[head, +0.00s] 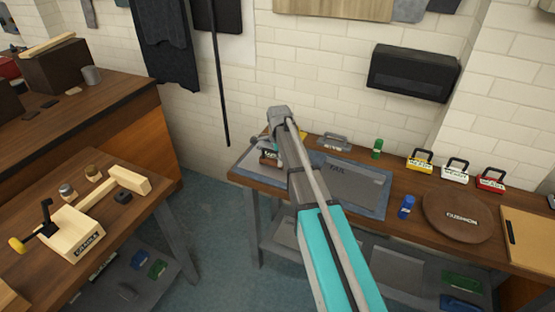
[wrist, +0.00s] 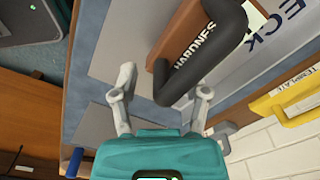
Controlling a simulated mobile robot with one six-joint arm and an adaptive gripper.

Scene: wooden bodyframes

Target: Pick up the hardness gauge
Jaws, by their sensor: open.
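Nothing is held. Whether a finger touches the handle, I cannot tell.
The gauge is by a blue-grey mat (head: 375,203) with a "FAIL" area. A yellow handled item (wrist: 290,105) shows at right in the wrist view.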

